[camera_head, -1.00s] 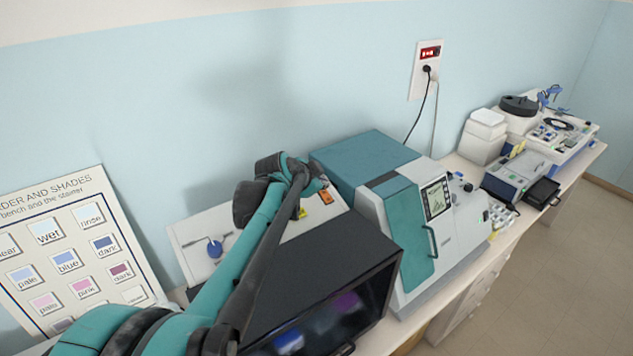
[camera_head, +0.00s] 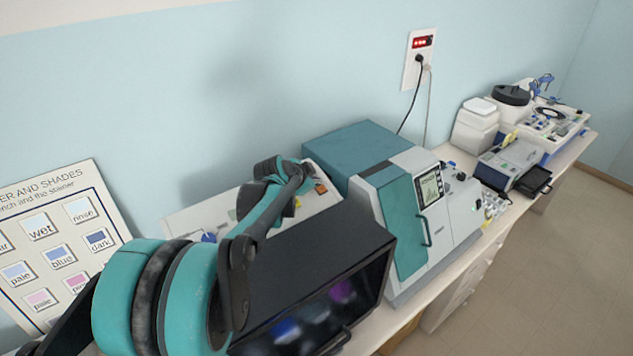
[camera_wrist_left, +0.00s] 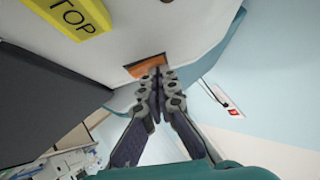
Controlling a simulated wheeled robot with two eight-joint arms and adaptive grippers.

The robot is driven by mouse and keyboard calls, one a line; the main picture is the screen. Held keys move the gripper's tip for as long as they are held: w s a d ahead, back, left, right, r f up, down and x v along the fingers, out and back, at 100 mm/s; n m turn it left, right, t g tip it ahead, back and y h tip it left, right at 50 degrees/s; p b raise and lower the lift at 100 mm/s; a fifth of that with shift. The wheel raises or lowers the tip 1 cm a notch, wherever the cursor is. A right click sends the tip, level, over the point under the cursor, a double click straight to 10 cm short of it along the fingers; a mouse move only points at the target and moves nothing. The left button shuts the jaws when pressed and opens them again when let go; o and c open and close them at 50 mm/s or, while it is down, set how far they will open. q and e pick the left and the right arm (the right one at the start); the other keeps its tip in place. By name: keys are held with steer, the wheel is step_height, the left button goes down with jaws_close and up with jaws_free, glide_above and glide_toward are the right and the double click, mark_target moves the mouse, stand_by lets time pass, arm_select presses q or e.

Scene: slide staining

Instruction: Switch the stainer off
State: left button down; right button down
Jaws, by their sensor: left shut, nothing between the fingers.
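The stainer appears to be the white-topped unit (camera_head: 180,224) behind a black hood (camera_head: 310,240) with a dark front window. A small orange switch (camera_head: 321,188) sits at the right end of its white top. It also shows in the left wrist view (camera_wrist_left: 141,66), partly behind the fingertips. My left gripper (camera_head: 308,181) is shut and empty, with its fingertips right at the orange switch. I cannot tell whether they touch it. A yellow label (camera_wrist_left: 75,14) reading "TOP", its start cut off, is beside the switch. My right gripper is not in view.
A teal and white machine (camera_head: 365,150) with a small screen stands close right of the hood. A wall socket (camera_head: 419,60) with plugged cords is above it. White containers (camera_head: 475,130) and other devices stand farther right. A shade board (camera_head: 65,235) leans at left.

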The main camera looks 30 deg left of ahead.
arm_select(q)
steer(key=shift+s+f, duration=0.1)
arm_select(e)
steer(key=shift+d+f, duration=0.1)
arm_select(q)
steer(key=shift+d+f, duration=0.1)
steer(key=shift+d, duration=0.05)
steer(key=shift+s+d+f, duration=0.1)
steer(key=shift+s+d, duration=0.1)
steer(key=shift+d, duration=0.35)
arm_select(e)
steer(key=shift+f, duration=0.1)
